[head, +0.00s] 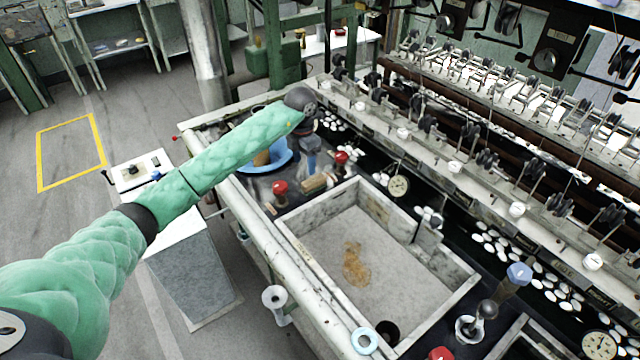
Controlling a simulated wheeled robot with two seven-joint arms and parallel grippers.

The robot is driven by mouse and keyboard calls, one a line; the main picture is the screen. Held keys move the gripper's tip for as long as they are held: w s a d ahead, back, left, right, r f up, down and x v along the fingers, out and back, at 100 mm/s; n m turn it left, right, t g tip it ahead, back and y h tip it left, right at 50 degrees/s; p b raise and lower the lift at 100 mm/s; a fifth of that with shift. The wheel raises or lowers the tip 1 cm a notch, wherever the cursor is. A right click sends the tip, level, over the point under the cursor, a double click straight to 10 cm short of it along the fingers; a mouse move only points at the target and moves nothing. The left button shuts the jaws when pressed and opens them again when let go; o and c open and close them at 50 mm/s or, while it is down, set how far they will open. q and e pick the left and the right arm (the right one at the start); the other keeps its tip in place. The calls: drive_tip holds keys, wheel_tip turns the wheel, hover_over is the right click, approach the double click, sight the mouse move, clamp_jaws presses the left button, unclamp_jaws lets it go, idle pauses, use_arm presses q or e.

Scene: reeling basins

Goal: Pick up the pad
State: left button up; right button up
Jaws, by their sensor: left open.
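A flat, ragged brown fibrous patch (355,264), possibly the pad, lies on the floor of the pale stone basin (312,282). I cannot tell for sure that it is the pad. My left arm reaches in from the left, and its gripper (311,163) hangs down beyond the basin's far left edge, beside a blue bowl (277,160). The gripper is open and small in view, partly hidden by my wrist. It is apart from the brown patch. My right gripper is out of view.
Red-knobbed valves (280,188) and a tan block (314,184) stand between bowl and basin.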

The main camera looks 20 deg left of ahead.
sight(314, 180)
use_arm(q)
drive_tip(key=shift+w+d+f+b, duration=0.15)
drive_tip(key=shift+w+d+f, duration=0.15)
drive_tip(key=shift+d, duration=0.2)
drive_tip(key=shift+w+d+f+b, duration=0.15)
drive_tip(key=shift+w+d+f, duration=0.15)
drive_tip(key=shift+d, duration=0.2)
drive_tip(key=shift+s+d, duration=0.1)
drive_tip(key=shift+d, duration=0.05)
drive_tip(key=shift+s+f+p, duration=0.1)
drive_tip(key=shift+f+p, duration=0.35)
drive_tip(key=shift+f, duration=0.15)
drive_tip(key=shift+d+f, duration=0.1)
drive_tip(key=shift+f, duration=0.55)
wheel_tip(314, 180, down, 4)
drive_tip(key=p, duration=0.3)
drive_tip(key=shift+d+r, duration=0.1)
drive_tip(key=shift+r, duration=0.15)
drive_tip(key=shift+f+p, duration=0.4)
drive_tip(key=shift+f, duration=0.3)
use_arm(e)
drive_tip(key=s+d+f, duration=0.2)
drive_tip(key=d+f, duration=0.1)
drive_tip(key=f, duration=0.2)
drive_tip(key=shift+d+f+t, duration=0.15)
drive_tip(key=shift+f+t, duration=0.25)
use_arm(q)
drive_tip(key=c, duration=1.1)
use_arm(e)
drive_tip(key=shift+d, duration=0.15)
